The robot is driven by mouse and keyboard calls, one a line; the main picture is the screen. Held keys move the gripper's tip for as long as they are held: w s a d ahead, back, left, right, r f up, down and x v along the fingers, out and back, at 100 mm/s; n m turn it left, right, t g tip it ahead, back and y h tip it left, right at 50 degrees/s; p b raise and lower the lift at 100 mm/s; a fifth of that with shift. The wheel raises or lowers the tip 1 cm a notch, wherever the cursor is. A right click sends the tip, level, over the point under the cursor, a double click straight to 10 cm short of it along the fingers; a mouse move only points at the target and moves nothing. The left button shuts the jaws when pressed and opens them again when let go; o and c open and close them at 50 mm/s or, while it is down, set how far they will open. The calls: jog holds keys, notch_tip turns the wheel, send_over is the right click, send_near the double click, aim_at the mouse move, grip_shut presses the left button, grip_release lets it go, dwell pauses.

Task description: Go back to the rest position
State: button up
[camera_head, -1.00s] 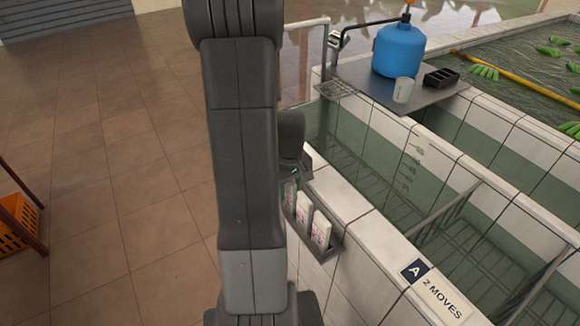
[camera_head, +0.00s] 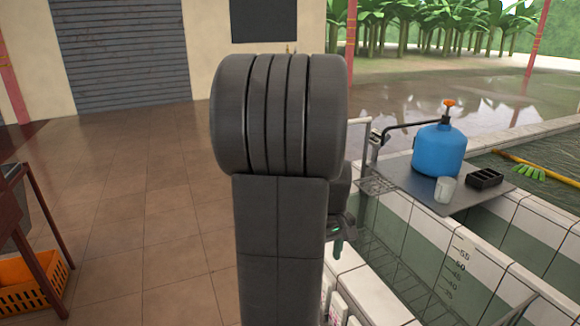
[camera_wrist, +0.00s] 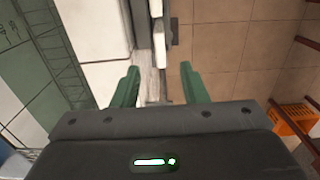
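My gripper (camera_wrist: 158,85) shows in the wrist view with its two green fingers apart and nothing between them. It points down past the white tiled edge of the tank toward the brown floor. In the head view, my raised dark arm fills the middle and hides most of my gripper. A green finger (camera_head: 338,248) shows just right of the arm, above the tank edge.
A tiled tank (camera_head: 440,235) with depth marks lies at right. On its grey shelf (camera_head: 400,172) stand a blue jug (camera_head: 438,150), a white cup (camera_head: 445,189) and a black tray (camera_head: 485,178). An orange crate (camera_head: 30,283) sits under a table at left. The floor between is clear.

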jog(key=shift+f, duration=0.15)
notch_tip(320, 180, down, 13)
jog(key=shift+f+p, duration=0.2)
jog(key=shift+p, duration=0.15)
jog(key=shift+r, duration=0.1)
dwell(0.5)
notch_tip(320, 180, up, 13)
jog(key=shift+r+b, duration=0.15)
jog(key=shift+b, duration=0.25)
notch_tip(320, 180, down, 13)
jog(key=shift+s+f+p, duration=0.1)
jog(key=shift+f+p, duration=0.1)
jog(key=shift+p, duration=0.2)
notch_tip(320, 180, up, 13)
jog(key=p, duration=0.7)
jog(key=shift+f, duration=0.2)
jog(key=shift+r, duration=0.9)
